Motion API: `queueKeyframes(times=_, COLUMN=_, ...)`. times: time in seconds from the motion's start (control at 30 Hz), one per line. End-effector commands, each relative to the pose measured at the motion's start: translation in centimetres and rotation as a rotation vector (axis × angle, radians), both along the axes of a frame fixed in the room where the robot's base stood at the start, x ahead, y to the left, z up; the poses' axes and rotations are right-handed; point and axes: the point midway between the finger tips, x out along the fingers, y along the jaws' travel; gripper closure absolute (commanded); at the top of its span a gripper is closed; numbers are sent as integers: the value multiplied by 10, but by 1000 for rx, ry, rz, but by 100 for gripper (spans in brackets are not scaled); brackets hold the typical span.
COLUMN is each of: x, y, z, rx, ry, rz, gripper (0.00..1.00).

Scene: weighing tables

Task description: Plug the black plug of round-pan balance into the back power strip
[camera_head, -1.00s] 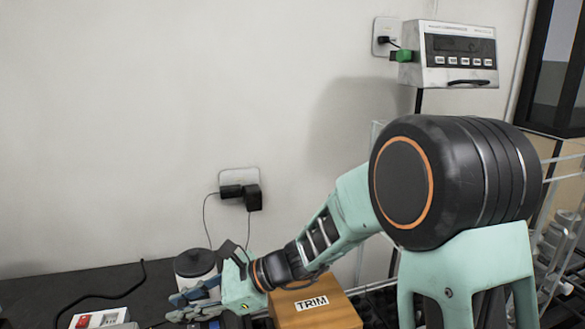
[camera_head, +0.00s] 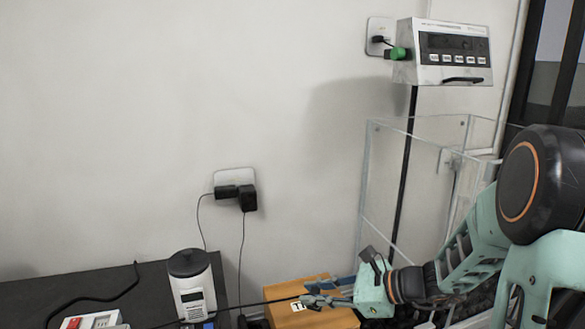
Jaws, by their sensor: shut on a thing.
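My gripper (camera_head: 312,300) is at the lower right of centre, in front of an orange-brown box (camera_head: 285,292), with its fingers pointing left. It is shut at the end of a thin black cord (camera_head: 255,303) that runs in from the left. The plug itself is too small and hidden by the fingers to make out. I cannot identify the round-pan balance; a white and red device (camera_head: 92,321) is cut off at the lower left edge. I cannot make out the back power strip.
A wall outlet (camera_head: 234,175) holds black adapters. A white canister (camera_head: 191,288) with a black lid stands on the dark table (camera_head: 125,285). A clear-walled enclosure (camera_head: 385,170) stands at right, and a white display unit (camera_head: 455,52) is above. A black cable lies on the table.

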Motion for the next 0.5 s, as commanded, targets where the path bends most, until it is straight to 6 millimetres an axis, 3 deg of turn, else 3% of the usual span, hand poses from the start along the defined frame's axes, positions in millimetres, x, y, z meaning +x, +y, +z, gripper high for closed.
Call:
queueKeyframes(times=0.1, x=-2, y=-37, z=-9, rx=3, ry=2, rz=-67, gripper=100)
queueKeyframes(times=0.33, x=-9, y=-87, z=-19, rx=5, ry=0, rz=-160, gripper=100)
queueKeyframes(times=0.5, x=-8, y=-85, z=0, rx=9, ry=-1, rz=-156, gripper=100)
